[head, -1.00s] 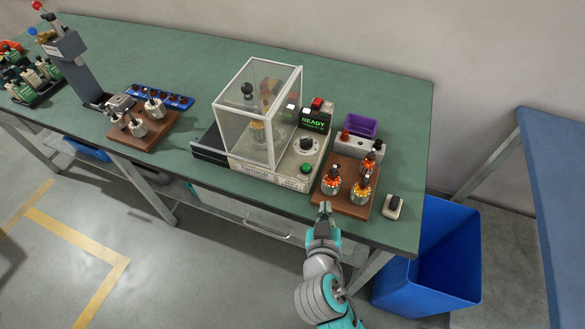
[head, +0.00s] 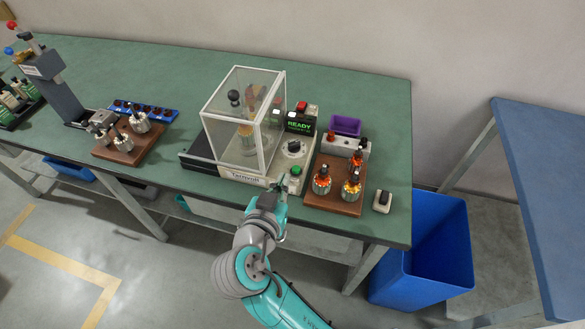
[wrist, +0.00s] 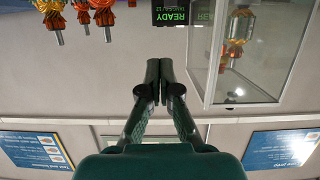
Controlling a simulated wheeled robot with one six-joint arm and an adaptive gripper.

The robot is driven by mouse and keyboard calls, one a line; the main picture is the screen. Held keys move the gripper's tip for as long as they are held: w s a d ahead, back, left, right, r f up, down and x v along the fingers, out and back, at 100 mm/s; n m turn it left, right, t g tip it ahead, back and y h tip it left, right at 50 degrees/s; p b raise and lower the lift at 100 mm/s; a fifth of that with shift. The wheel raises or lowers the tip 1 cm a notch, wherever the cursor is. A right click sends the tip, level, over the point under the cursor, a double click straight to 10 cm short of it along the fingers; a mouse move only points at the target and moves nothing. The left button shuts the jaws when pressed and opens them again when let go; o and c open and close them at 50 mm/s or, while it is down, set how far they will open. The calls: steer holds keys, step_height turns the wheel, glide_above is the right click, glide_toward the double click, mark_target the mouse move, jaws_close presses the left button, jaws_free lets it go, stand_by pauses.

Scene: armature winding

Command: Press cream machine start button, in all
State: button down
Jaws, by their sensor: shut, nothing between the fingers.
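The cream machine (head: 240,175) stands near the front edge of the green bench. Its front right corner has a green button (head: 296,170), with a dark knob (head: 294,147) above it. A red button (head: 302,106) is at the back, above the display (head: 300,123), which reads READY in green. My gripper (head: 284,184) is shut and empty, just in front of the machine's front right corner, close to the green button. I cannot tell whether it touches. In the wrist view the shut fingers (wrist: 158,70) point toward the machine; the green button does not show there.
A clear guard box (head: 235,125) covers an armature on the machine. To the right are a wooden block (head: 333,205) with several orange armatures, a purple bin (head: 346,125) and a small switch (head: 382,201). A blue bin (head: 425,270) stands on the floor.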

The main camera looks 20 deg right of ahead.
glide_above(294, 177)
step_height(294, 177, down, 3)
steer(key=shift+w+d+r, duration=0.1)
steer(key=shift+w+d, duration=0.05)
steer(key=f, duration=0.3)
steer(key=shift+s+f, duration=0.15)
steer(key=shift+s, duration=0.05)
steer(key=shift+a+f, duration=0.2)
steer(key=shift+f, duration=0.15)
